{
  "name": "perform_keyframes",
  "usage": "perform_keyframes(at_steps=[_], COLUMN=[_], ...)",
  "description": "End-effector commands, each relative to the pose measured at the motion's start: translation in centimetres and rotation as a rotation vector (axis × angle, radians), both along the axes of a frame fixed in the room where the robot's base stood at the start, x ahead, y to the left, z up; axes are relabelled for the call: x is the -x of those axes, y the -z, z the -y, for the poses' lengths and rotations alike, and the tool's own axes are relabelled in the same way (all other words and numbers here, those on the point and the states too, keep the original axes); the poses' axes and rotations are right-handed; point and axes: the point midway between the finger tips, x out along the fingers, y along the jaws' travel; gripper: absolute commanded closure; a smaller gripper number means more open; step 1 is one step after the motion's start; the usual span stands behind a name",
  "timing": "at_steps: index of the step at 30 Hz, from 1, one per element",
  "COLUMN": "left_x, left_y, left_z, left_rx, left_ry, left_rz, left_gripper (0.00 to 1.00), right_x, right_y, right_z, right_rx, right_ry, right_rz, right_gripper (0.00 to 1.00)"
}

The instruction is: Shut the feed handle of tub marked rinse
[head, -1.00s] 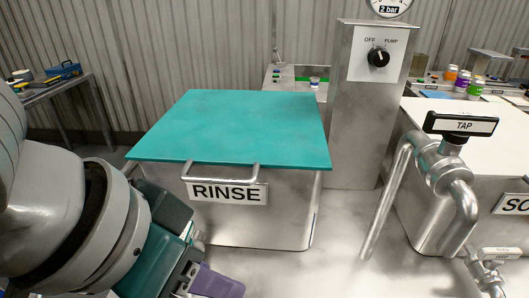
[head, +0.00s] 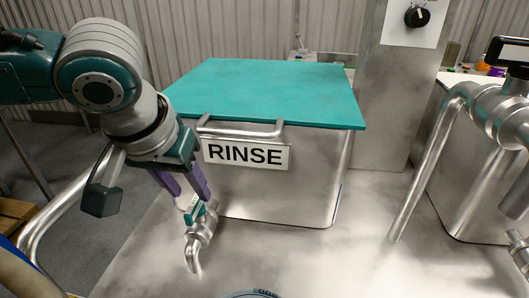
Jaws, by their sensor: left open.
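The tub marked RINSE (head: 310,180) stands under a flat teal lid (head: 265,90), with its white label (head: 245,153) on the front. A steel feed valve (head: 201,234) sits low at the tub's front left, its spout bent down. Its feed handle (head: 195,213) is a small teal lever with a pale plate beside it. My left gripper (head: 185,197) is open, its purple fingers pointing down just above and around the handle's upper end. The fingers partly hide the handle, and I cannot tell whether they touch it. My right gripper is not in view.
A steel bar handle (head: 240,132) juts from the lid's front edge. A steel column with a black knob (head: 417,16) stands behind right. A thick pipe (head: 425,165) and another tub (head: 470,200) are at right. The steel top before the tub is mostly clear.

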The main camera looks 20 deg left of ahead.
Motion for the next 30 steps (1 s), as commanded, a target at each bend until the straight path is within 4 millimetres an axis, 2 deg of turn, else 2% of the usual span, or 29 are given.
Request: perform_keyframes(at_steps=[1, 6, 16, 28, 30], left_x=[-0.3, -1.0, -1.2, -1.2, -1.2], left_y=[1.0, 2.6, 3.0, 2.9, 2.9], left_z=[0.0, -0.2, -0.2, -0.2, -0.2], left_rx=[-0.001, 0.0, 0.0, 0.0, 0.0], left_ry=[0.001, 0.001, 0.003, 0.003, 0.003], left_rz=[0.001, 0.0, 0.001, 0.001, 0.001], left_gripper=[0.54, 0.54, 0.54, 0.98, 1.0], right_x=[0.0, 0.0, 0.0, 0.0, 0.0], right_y=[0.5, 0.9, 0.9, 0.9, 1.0], right_z=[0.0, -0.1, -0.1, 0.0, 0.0], right_rx=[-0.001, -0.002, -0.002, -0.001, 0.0], right_ry=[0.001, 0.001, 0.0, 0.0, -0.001], right_rz=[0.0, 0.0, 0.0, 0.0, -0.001], right_gripper=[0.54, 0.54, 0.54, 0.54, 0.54])
